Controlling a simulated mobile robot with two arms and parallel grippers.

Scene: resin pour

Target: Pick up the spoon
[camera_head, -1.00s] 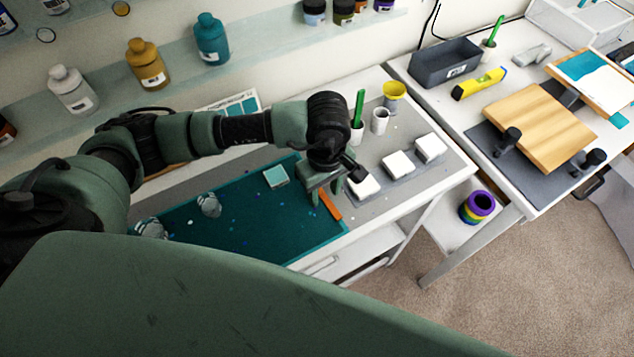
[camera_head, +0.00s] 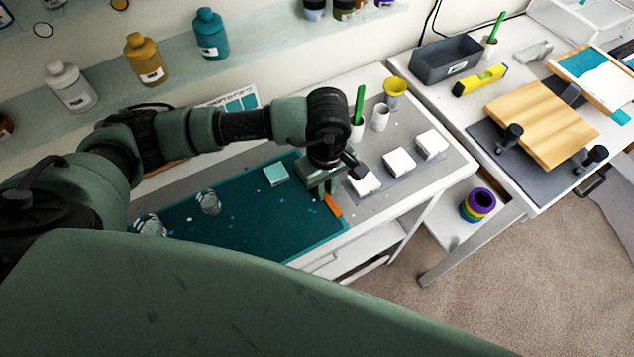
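A flat orange piece (camera_head: 334,206), which I take to be the spoon, shows at the right end of the teal mat (camera_head: 250,225). Only part of it is visible; the rest is hidden under my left gripper. My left gripper (camera_head: 325,190) reaches down over it, its fingers close together at the piece's upper end, and looks shut on it. The fingertips are small and partly hidden by the wrist. My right gripper is not in view.
White blocks (camera_head: 399,162) stand just right of the gripper. A cup with a green stick (camera_head: 358,110), a white cup (camera_head: 380,117) and a yellow cup (camera_head: 395,93) stand behind. Clear cups (camera_head: 208,202) and a pale teal square (camera_head: 276,174) are on the mat.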

